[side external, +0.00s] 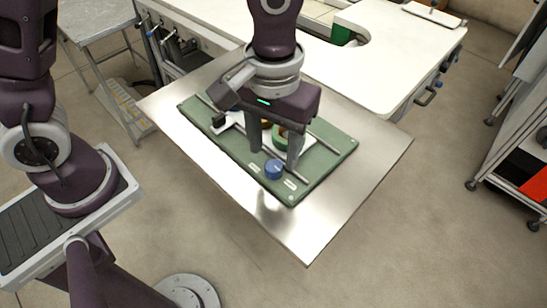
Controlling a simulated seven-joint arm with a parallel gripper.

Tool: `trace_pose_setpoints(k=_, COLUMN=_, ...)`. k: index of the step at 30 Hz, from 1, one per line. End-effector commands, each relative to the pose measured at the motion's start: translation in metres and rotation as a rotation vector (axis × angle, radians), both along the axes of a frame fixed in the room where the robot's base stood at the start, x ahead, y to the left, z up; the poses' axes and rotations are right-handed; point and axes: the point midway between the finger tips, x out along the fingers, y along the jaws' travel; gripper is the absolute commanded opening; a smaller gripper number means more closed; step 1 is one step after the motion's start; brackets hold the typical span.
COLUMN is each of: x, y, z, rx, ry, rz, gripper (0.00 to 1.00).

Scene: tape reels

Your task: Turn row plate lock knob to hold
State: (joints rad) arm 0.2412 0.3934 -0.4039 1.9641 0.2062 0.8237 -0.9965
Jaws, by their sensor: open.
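A blue knob (273,169) stands near the front edge of a green plate (322,180), between two small white labels. I take it to be the lock knob; the label text is too small to read. My gripper (274,158) points down over the plate, its two dark grey fingers apart. In the picture the fingertips lie just above the knob, one on the left and one on the right. I cannot tell their height or whether they touch anything. A green ring-shaped piece (281,141) and an orange-brown piece show partly behind the fingers.
The plate carries metal rails and a small black piece (219,120) at its left. It lies on a shiny metal table (345,205) with bare room at the front and right. A white workbench (390,60) stands behind, and a shelf unit (525,135) is far right.

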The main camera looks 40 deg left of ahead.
Motion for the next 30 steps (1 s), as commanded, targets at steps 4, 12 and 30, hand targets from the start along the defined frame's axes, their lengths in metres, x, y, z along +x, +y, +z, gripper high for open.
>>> trace_pose_setpoints(k=4, x=-0.001, y=0.0, z=-0.027, rx=0.001, ry=0.004, rz=-0.001, gripper=0.51)
trace_pose_setpoints(k=12, x=0.0, y=0.0, z=-0.04, rx=-0.001, ry=-0.001, rz=0.0, gripper=0.51)
trace_pose_setpoints(k=30, x=0.0, y=0.001, z=-0.039, rx=0.0, ry=-0.001, rz=-0.011, gripper=0.0)
